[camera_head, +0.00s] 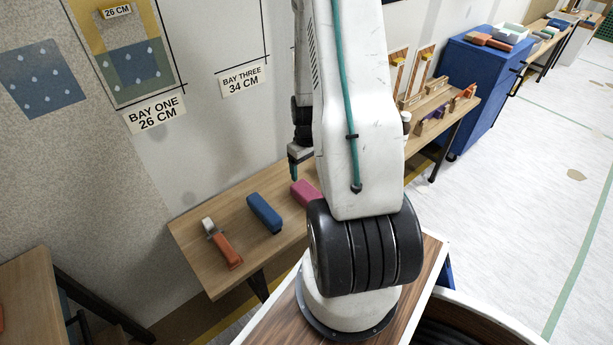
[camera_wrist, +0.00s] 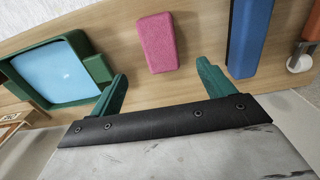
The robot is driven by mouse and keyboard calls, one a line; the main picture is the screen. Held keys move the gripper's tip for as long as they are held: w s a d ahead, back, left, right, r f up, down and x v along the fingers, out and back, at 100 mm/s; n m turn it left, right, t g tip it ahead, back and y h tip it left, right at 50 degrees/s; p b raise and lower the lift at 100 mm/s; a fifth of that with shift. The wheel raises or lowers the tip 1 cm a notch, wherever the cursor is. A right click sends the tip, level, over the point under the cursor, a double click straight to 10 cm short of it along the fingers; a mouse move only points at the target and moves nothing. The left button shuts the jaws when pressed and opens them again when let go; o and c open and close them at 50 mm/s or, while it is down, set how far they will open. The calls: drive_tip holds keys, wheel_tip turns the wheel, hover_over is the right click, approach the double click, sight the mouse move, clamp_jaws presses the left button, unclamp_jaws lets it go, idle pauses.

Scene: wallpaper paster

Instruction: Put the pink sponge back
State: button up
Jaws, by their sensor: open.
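The pink sponge (camera_head: 304,193) lies on the wooden bench (camera_head: 190,236), partly hidden behind my arm in the head view. In the wrist view the pink sponge (camera_wrist: 157,42) lies flat on the bench, beyond and between my fingertips. My gripper (camera_wrist: 160,88) has its two green fingers spread wide, with nothing between them. In the head view my gripper (camera_head: 294,168) hangs above the bench near the sponge, apart from it.
A blue block (camera_head: 264,213) and an orange-handled roller (camera_head: 223,245) lie left of the sponge in the head view. A green tray (camera_wrist: 88,58) with a light blue pad (camera_wrist: 55,72) sits left in the wrist view. A blue cabinet (camera_head: 478,80) stands farther back.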

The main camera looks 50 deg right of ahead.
drive_tip(key=w+a+r+n, duration=0.1)
drive_tip(key=a+r, duration=0.7)
drive_tip(key=r, duration=0.4)
drive_tip(key=w+a+r, duration=0.2)
drive_tip(key=a+r, duration=0.6)
drive_tip(key=r, duration=0.3)
drive_tip(key=s+a+r+n+t, duration=0.1)
drive_tip(key=s+a+r, duration=1.1)
drive_tip(key=s+a, duration=0.2)
drive_tip(key=shift+s+a+r+n, duration=0.25)
drive_tip(key=shift+s+r+n, duration=0.15)
drive_tip(key=shift+s, duration=0.3)
